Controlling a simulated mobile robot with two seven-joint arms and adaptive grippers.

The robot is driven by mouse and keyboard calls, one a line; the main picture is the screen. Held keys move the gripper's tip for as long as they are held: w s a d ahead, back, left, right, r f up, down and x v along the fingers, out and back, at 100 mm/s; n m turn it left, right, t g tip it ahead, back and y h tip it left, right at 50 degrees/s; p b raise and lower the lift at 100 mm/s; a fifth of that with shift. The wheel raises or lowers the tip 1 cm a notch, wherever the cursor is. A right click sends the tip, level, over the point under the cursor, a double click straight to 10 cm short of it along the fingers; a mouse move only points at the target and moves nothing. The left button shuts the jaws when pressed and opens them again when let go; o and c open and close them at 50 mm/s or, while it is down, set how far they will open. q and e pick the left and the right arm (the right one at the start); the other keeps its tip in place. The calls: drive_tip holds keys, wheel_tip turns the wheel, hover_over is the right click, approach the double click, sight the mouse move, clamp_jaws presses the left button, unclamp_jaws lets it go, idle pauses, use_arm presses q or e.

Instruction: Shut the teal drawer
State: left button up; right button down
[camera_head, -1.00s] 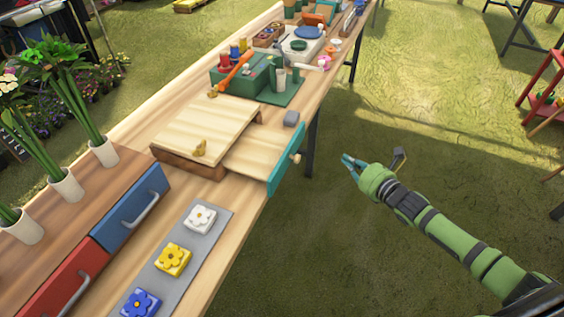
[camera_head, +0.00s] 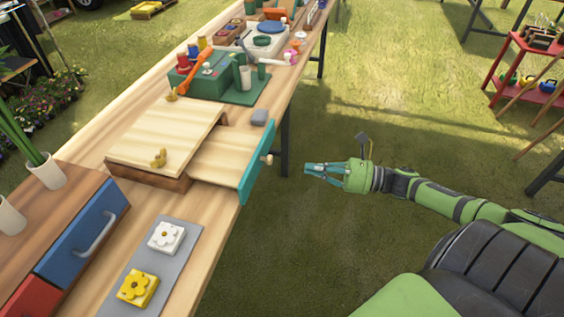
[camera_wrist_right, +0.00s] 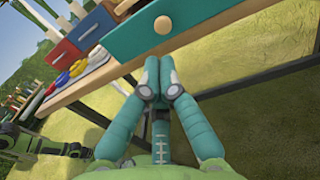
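The teal drawer (camera_head: 257,170) stands pulled out to the right from under a light wooden top (camera_head: 165,135). Its pale wooden inside is bare, and its teal front has a round wooden knob (camera_head: 268,159). In the right wrist view the teal front (camera_wrist_right: 165,28) fills the top, just beyond my fingertips. My right gripper (camera_head: 308,170) is to the right of the drawer front, over the grass and apart from it. Its teal fingers look closed together and empty in the right wrist view (camera_wrist_right: 158,85). A green arm part (camera_wrist_right: 40,145) shows there at lower left; finger state is unclear.
A blue drawer (camera_head: 90,230) and a red drawer (camera_head: 32,298) sit at the near left. A grey mat (camera_head: 190,232) with flower tiles lies nearby. A grey block (camera_head: 259,117) stands behind the open drawer. Grass beside the table is free.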

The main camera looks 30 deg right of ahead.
sight(271, 162)
drive_tip(key=p+x, duration=0.1)
drive_tip(key=x, duration=0.7)
